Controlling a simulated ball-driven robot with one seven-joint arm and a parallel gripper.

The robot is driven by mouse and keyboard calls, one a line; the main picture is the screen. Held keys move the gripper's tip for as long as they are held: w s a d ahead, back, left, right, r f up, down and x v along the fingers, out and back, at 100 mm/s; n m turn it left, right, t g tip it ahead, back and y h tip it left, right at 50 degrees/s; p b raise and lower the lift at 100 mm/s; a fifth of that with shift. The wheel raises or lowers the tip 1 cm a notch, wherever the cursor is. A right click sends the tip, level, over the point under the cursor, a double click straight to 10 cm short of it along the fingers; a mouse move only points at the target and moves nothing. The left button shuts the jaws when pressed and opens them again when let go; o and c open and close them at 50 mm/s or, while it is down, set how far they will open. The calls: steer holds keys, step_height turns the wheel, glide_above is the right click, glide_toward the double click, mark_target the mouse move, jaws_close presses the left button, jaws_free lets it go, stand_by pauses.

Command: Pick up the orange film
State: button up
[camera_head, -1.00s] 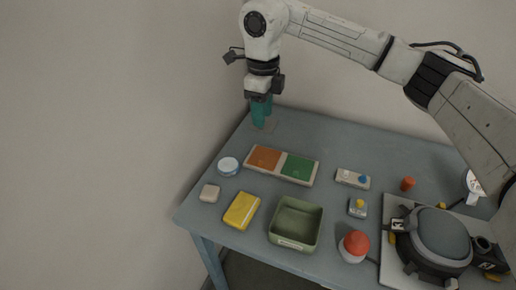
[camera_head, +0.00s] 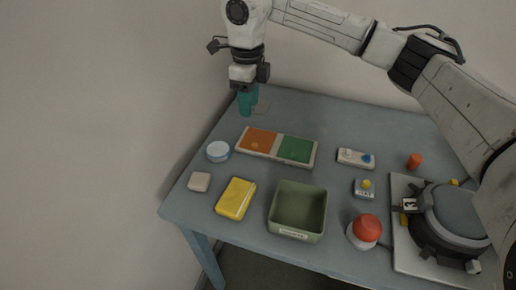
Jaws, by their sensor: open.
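The orange film (camera_head: 259,140) is a flat orange square in the left half of a pale two-part tray (camera_head: 276,158). A green film (camera_head: 295,149) lies in the right half. My gripper (camera_head: 246,112) has teal fingers and points down at the far left corner of the table, behind the orange film and apart from it. The fingers overlap each other in this view, and nothing shows held between them.
On the blue-grey table (camera_head: 330,120) stand a white round tin (camera_head: 218,151), a pale block (camera_head: 200,181), a yellow box (camera_head: 236,198), a green bin (camera_head: 298,212), a red-topped dome (camera_head: 364,231) and an orange cylinder (camera_head: 414,161). The table behind the tray is clear.

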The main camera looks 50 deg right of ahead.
step_height(320, 180, down, 3)
steer(key=b, duration=0.2)
glide_above(253, 143)
steer(key=a, duration=0.1)
step_height(253, 143, down, 5)
steer(key=shift+f, duration=0.1)
steer(key=shift+d+f+p, duration=0.2)
steer(key=shift+f+p, duration=0.05)
steer(key=shift+f, duration=1.15)
steer(key=shift+d+f+p, duration=0.2)
steer(key=shift+f+p, duration=0.05)
steer(key=shift+f, duration=1.1)
jaws_close()
